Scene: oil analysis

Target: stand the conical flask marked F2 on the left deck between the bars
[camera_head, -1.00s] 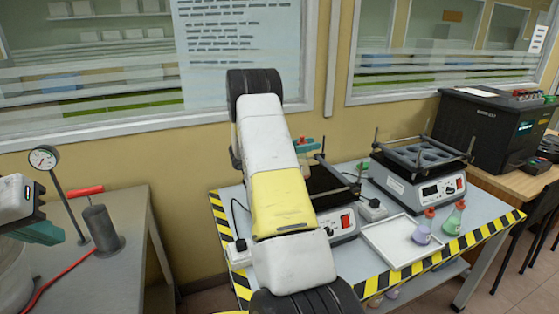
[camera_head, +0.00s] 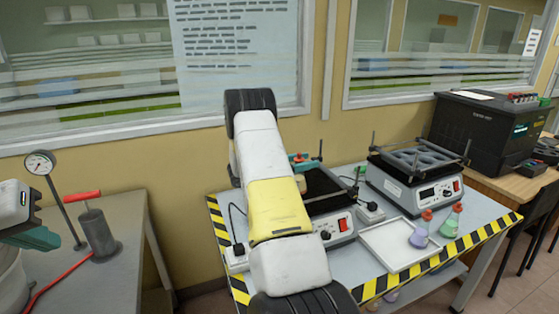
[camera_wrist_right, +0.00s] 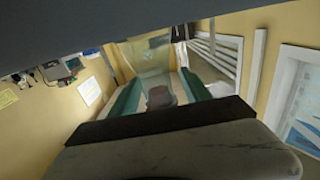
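My right gripper (camera_head: 302,160) is over the left shaker, mostly behind my own arm. In the right wrist view its two teal fingers (camera_wrist_right: 160,92) stand apart around a grey stopper-like top (camera_wrist_right: 160,97), with a pale, glassy body (camera_wrist_right: 152,62) beyond. This looks like a held conical flask; a pale yellowish part of it (camera_head: 300,183) shows under the fingers in the head view. No F2 mark is readable. The left shaker's dark deck (camera_head: 322,186) is partly hidden, so contact with it cannot be told. My left gripper (camera_head: 38,238) is at the left edge, its opening unclear.
A second shaker (camera_head: 415,185) with a barred deck stands to the right. A white tray (camera_head: 385,248) is in front, with a purple flask (camera_head: 420,236) and a green flask (camera_head: 450,222) at its right. A gauge (camera_head: 40,163) and grey cylinder (camera_head: 98,232) stand at left.

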